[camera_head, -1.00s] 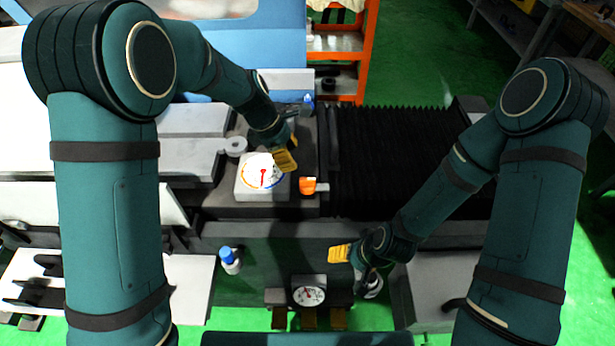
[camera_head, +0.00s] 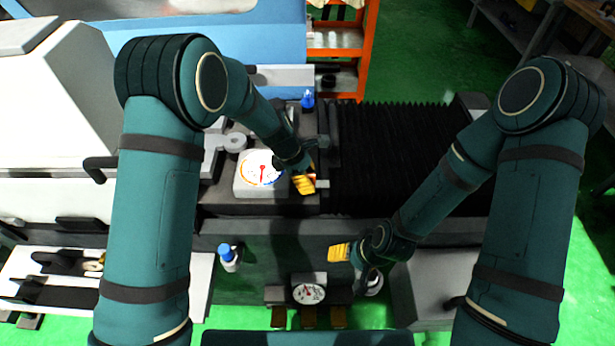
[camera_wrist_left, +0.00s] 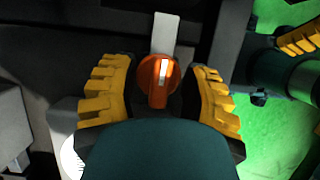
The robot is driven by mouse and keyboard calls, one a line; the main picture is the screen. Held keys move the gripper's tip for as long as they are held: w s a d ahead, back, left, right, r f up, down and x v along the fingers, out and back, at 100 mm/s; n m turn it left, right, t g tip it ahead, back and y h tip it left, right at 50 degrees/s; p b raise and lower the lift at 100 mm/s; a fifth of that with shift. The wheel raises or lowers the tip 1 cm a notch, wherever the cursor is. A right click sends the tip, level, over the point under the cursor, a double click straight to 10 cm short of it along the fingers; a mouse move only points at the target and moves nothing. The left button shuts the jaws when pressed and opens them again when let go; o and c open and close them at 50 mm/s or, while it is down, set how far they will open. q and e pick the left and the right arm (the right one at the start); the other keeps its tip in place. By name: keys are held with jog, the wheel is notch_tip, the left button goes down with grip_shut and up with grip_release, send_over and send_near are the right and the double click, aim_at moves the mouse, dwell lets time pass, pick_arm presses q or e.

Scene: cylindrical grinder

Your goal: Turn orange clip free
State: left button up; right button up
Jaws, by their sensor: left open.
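The orange clip (camera_wrist_left: 156,82) is a round knob with a white stripe, beside a light metal strip in the left wrist view. My left gripper (camera_head: 305,183) is open, with one yellow finger on each side of the clip. Gaps show between the clip and both fingers, so neither seems to touch it in that view. In the head view the gripper hides most of the clip. My right gripper (camera_head: 352,259) is low in front of the machine, right of centre. One yellow finger shows clearly, and its opening cannot be made out.
A white block with a dial gauge (camera_head: 258,176) sits just left of my left gripper. A black bellows cover (camera_head: 385,145) lies to the right. A blue-capped bottle (camera_head: 229,260) and a lower gauge (camera_head: 308,293) are at the front. Another blue bottle (camera_head: 308,99) stands behind.

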pick_arm(q)
grip_shut()
jog(key=shift+m, duration=0.3)
jog(key=shift+m+g+p, duration=0.35)
jog(key=shift+m+g, duration=0.15)
jog(key=shift+m, duration=0.5)
jog(key=m+g, duration=0.1)
jog(key=m, duration=0.1)
jog(key=shift+m, duration=0.3)
jog(key=m+g, duration=0.1)
jog(key=m, duration=0.1)
jog(key=shift+m+y, duration=0.4)
jog(key=m+g+y, duration=0.1)
jog(key=m, duration=0.2)
jog(key=shift+f+m, duration=0.1)
jog(key=shift+m, duration=0.2)
jog(key=m+y, duration=0.1)
jog(key=m, duration=0.2)
jog(key=m+y+b, duration=0.1)
jog(key=m, duration=0.2)
jog(key=shift+s+g+y, duration=0.1)
jog(key=shift+g+y, duration=0.2)
jog(key=shift+m, duration=0.3)
